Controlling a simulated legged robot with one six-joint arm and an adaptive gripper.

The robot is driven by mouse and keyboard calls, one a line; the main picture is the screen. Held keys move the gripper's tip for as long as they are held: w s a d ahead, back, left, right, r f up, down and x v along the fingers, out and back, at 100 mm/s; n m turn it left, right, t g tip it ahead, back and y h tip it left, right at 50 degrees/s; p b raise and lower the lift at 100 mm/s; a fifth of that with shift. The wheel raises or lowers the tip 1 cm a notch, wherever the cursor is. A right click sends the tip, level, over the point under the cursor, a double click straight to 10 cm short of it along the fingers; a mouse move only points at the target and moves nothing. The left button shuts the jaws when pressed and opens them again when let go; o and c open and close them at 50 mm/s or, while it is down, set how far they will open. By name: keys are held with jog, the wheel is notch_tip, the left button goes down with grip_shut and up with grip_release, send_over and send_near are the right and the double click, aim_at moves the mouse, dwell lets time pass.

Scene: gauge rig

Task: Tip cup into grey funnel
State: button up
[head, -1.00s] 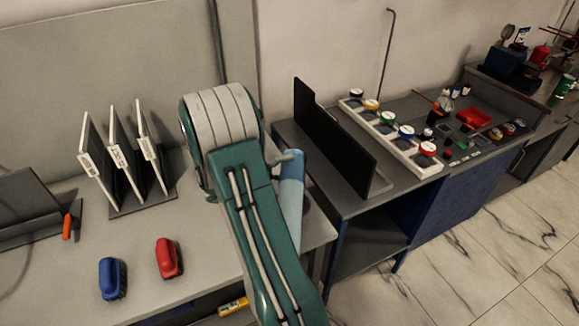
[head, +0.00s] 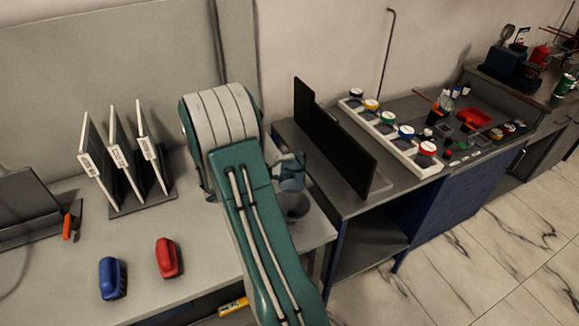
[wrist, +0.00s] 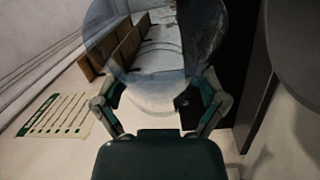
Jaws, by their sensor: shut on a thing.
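A clear bluish cup (wrist: 155,50) fills the upper middle of the wrist view. My gripper (wrist: 157,88) is shut on it, with a finger on either side. In the head view the cup (head: 292,180) shows just right of my arm, with my gripper (head: 288,159) at its upper part. The grey funnel (head: 296,207) appears just below the cup, near the right edge of the left bench, partly hidden by my arm. I cannot tell whether cup and funnel touch, or what the cup holds.
A blue block (head: 112,278) and a red block (head: 168,258) lie on the left bench. White panels (head: 122,160) stand in a rack behind. A black upright panel (head: 335,135) and a tray of coloured-lid jars (head: 395,135) are on the right bench.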

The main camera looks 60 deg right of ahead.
jog(key=n, duration=0.1)
jog(key=f+n, duration=0.1)
jog(key=n+y, duration=0.1)
jog(key=shift+w+d+f+t, duration=0.3)
jog(key=shift+d+t, duration=0.05)
jog(key=shift+t, duration=0.05)
jog(key=shift+w+d+f+n+y, duration=0.15)
jog(key=shift+f+n+y, duration=0.4)
jog(key=shift+n, duration=0.65)
jog(key=n, duration=0.1)
jog(key=n+y, duration=0.1)
jog(key=n, duration=0.1)
jog(key=shift+f+t+y, duration=0.25)
jog(key=shift+t, duration=0.05)
jog(key=n, duration=0.1)
jog(key=n+y, duration=0.1)
jog(key=a+n+y, duration=0.1)
jog(key=shift+s+r, duration=0.25)
jog(key=shift+s, duration=0.1)
jog(key=a+n+y, duration=0.1)
jog(key=n, duration=0.1)
jog(key=s+a+n+g+y, duration=0.1)
jog(key=n, duration=0.1)
jog(key=shift+s+r+g, duration=0.1)
jog(key=shift+r+g, duration=0.2)
jog(key=shift+r, duration=0.1)
